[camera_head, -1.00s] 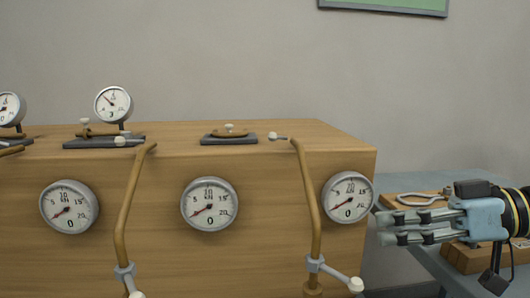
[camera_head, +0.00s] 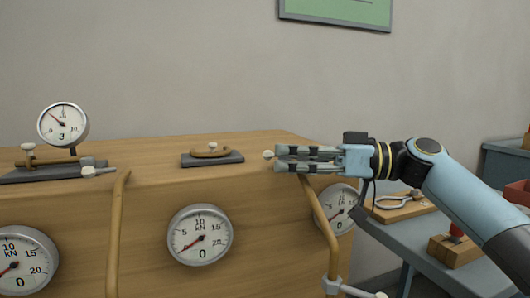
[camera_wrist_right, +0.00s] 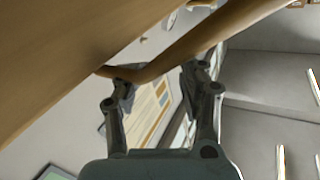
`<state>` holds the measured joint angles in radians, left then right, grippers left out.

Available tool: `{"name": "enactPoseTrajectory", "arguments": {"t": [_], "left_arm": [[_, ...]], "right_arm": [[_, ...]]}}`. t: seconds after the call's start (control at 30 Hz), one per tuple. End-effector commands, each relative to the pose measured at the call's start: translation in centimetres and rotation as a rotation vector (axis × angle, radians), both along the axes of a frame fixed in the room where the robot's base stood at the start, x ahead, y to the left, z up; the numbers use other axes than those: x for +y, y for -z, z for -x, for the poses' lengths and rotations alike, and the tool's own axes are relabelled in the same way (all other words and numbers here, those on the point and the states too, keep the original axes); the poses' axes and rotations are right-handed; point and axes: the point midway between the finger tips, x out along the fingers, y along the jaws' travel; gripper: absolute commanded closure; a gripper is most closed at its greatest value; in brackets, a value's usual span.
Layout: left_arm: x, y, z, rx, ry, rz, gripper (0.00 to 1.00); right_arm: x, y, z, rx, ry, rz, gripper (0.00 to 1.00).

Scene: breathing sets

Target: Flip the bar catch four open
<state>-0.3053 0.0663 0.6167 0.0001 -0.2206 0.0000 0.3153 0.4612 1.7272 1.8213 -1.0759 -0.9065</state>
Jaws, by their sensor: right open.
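Two brass bar catches show on the front of the wooden cabinet (camera_head: 110,165) in the head view. The left bar (camera_head: 117,230) stands upright, with a white-tipped end (camera_head: 92,171) over the top edge. The right bar (camera_head: 320,218) also runs up to the top edge, its upper end hidden behind my right gripper (camera_head: 277,158). A white knob (camera_head: 268,155) shows just past the fingertips. No number marks which catch is four. My right gripper is open; in the right wrist view the bar (camera_wrist_right: 205,38) crosses at its fingertips (camera_wrist_right: 157,78). Contact cannot be told. My left gripper is out of view.
Round gauges (camera_head: 200,235) sit on the cabinet front, one (camera_head: 338,207) close under my right gripper. A dark plate with a brass handle (camera_head: 211,152) and a standing gauge (camera_head: 63,124) are on top. A blue-grey table (camera_head: 405,240) with wooden blocks stands at the right.

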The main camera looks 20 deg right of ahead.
Motion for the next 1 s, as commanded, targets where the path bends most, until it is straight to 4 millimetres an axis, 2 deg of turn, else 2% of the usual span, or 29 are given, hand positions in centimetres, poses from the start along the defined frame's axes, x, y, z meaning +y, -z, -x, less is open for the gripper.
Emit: {"name": "enactPoseTrajectory", "arguments": {"t": [0.03,0.2,0.33,0.6,0.9,1.0], "left_arm": [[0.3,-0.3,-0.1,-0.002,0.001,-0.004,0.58],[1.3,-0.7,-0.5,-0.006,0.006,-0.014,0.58],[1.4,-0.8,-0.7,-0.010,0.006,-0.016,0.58],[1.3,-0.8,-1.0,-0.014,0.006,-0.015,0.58],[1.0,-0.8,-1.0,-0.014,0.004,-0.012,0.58],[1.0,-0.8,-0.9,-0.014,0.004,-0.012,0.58]], "right_arm": [[1.0,-0.3,-0.4,-0.002,-0.001,-0.006,0.58],[3.0,-0.2,-1.5,0.000,-0.001,-0.002,0.58],[3.7,-0.1,-1.8,0.000,0.000,0.000,0.58],[3.7,0.0,-1.9,0.001,0.000,0.002,0.58],[3.7,0.0,-1.9,0.000,0.000,0.001,0.98],[3.7,0.0,-1.9,0.000,0.000,0.001,1.00]]}}
